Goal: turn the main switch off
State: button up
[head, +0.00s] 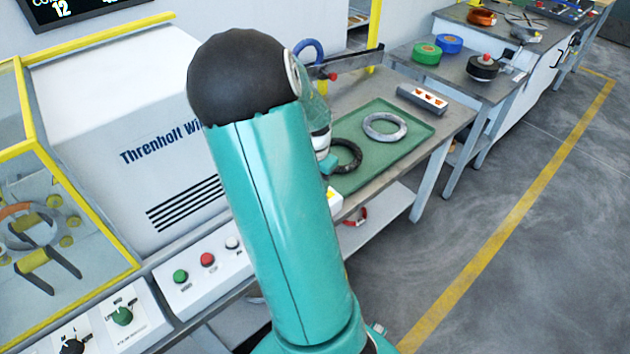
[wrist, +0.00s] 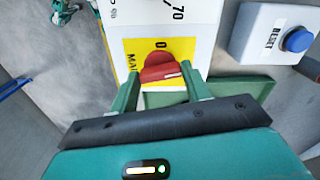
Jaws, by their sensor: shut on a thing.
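The main switch is a red rotary knob (wrist: 160,67) on a yellow plate (wrist: 181,46) in the wrist view. A "0" is printed just above the knob, and part of a label starting "MA" shows at its left. The knob's bar lies nearly crosswise in the picture, slightly tilted. My gripper (wrist: 161,87) has its two green fingers at either side of the knob, shut on it. In the head view my teal arm hides the gripper and the knob.
A blue reset button (wrist: 297,39) on a white box is right of the switch. In the head view, a green tray (head: 416,146) holds a grey ring (head: 385,118) and a black ring (head: 351,147). A control panel (head: 206,275) with green, red and white buttons stands left of my arm.

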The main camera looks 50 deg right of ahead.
jog(key=n, duration=1.2)
jog(key=shift+n, duration=1.8)
jog(key=o, duration=1)
